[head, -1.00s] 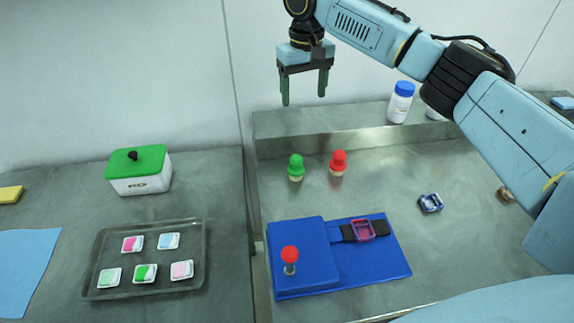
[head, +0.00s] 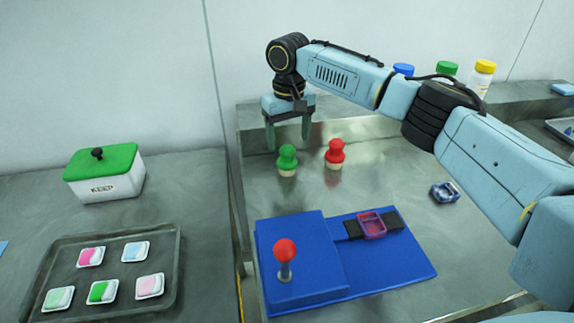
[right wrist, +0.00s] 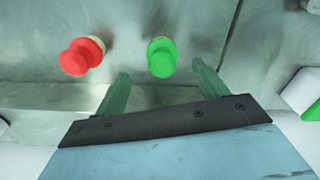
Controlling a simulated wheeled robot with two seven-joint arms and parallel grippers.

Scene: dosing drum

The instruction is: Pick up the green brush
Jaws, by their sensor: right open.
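The green brush (head: 287,160), with a green knobbed top and a pale base, stands upright on the metal counter near the back ledge. My right gripper (head: 288,146) is open and empty, fingers pointing down, just above and around the top of the green brush in the head view. In the right wrist view the green brush (right wrist: 161,57) appears ahead of the gap between the two green fingers (right wrist: 160,85). I cannot tell how far below the fingertips it is. My left gripper is not in view.
A red brush (head: 335,155) stands close on the right. In front lie a blue block with a red-knobbed lever (head: 284,262) and a dark strap (head: 372,226). A green-lidded box (head: 105,175) and a tray of pods (head: 170,262) are on the left counter. Capped bottles (head: 482,77) stand on the back ledge.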

